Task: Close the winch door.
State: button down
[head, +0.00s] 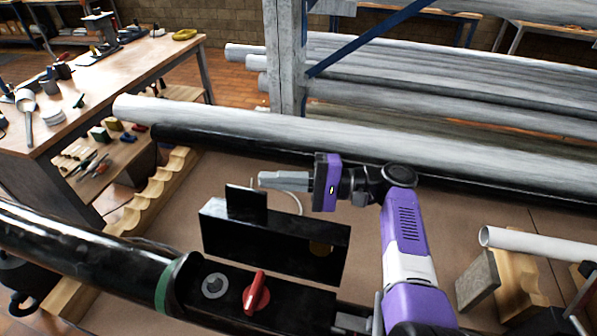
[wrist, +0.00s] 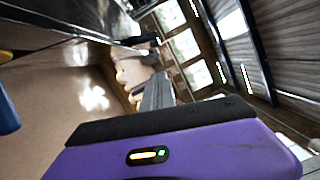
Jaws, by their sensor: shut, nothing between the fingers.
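A black mast section lies across the lower left, ending in a black box-shaped part with a red knob (head: 257,293) and a round grey fitting (head: 215,286). Behind them stands a broad black panel (head: 275,245), which looks like the winch door, upright and open. A smaller black plate (head: 246,204) rises at its upper left edge. My gripper (head: 262,180) is shut and empty, pointing left just above and behind the panel. It seems apart from the panel, though depth is hard to judge. In the wrist view the grey fingers (wrist: 157,92) are together, with a dark surface at upper left.
Long grey and black poles (head: 350,145) lie behind my gripper, beside a metal rack post (head: 284,60). A wooden workbench (head: 150,60) with tools stands at the left. Wooden blocks (head: 520,285) and a white tube (head: 540,245) are at the right.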

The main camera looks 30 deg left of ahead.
jog(key=shift+s+d+r+p, duration=0.15)
jog(key=shift+s+d+p, duration=0.05)
jog(key=shift+s+p, duration=0.35)
jog(key=shift+s+d+r+p, duration=0.2)
jog(key=shift+s+p, duration=0.2)
jog(key=shift+s, duration=0.2)
jog(key=shift+s+d+r+p, duration=0.1)
jog(key=shift+s+d+p, duration=0.1)
jog(key=shift+s+p, duration=0.35)
jog(key=shift+b, duration=0.45)
